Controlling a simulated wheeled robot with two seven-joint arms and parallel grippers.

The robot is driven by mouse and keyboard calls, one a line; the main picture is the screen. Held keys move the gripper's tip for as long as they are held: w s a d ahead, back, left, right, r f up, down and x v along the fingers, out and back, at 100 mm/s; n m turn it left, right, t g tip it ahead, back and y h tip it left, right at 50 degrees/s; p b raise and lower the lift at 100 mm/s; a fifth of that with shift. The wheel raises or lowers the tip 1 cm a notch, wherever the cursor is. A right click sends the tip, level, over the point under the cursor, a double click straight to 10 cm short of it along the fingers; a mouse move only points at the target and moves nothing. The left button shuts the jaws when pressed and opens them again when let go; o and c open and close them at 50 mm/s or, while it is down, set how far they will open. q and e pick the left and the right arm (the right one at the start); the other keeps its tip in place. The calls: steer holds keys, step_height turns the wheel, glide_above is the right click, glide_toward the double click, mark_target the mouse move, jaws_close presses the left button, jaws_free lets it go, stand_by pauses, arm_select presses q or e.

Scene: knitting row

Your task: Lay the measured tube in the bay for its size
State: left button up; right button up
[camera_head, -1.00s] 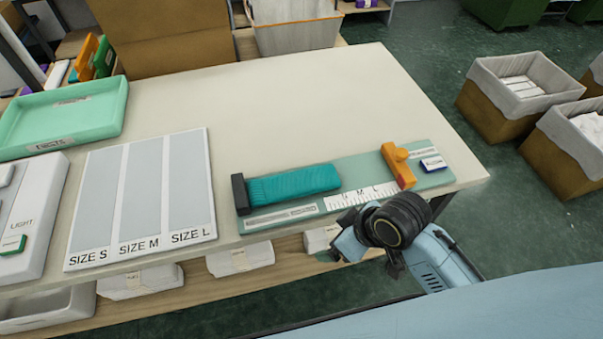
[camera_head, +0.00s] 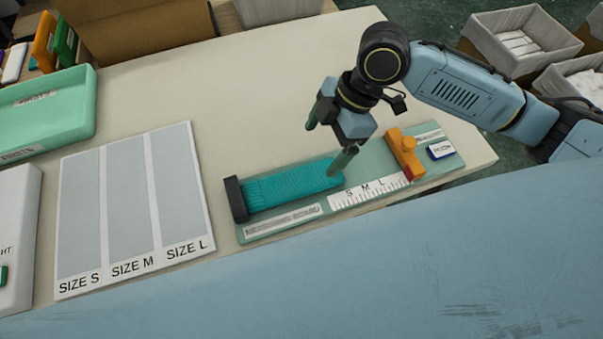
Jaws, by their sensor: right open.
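A teal knitted tube (camera_head: 290,186) lies flat on the green measuring board (camera_head: 285,225), its left end against the dark stop (camera_head: 236,199). The board carries a scale (camera_head: 368,190) marked S, M, L and an orange slider (camera_head: 404,153), which stands to the right of the tube, apart from it. My right gripper (camera_head: 328,150) is open above the tube's right end, with one finger near that end; I cannot tell whether it touches. The sizing mat (camera_head: 130,203) at the left has three empty bays: SIZE S, SIZE M and SIZE L. My left gripper is not in view.
A green tray (camera_head: 45,115) stands at the back left, and a white device (camera_head: 18,235) at the left edge. A cardboard box (camera_head: 140,35) stands behind the table. The tabletop (camera_head: 230,95) behind the mat and board is clear.

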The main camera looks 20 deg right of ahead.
glide_above(304, 179)
steer(key=d, duration=0.2)
steer(key=f, duration=0.5)
steer(key=shift+a+f+b, duration=0.2)
steer(key=shift+f+b, duration=0.1)
steer(key=shift+f, duration=0.05)
steer(key=x, duration=0.5)
steer(key=shift+w+d+f, duration=0.1)
steer(key=shift+d+f, duration=0.15)
steer(key=shift+d, duration=0.1)
steer(key=c, duration=1.1)
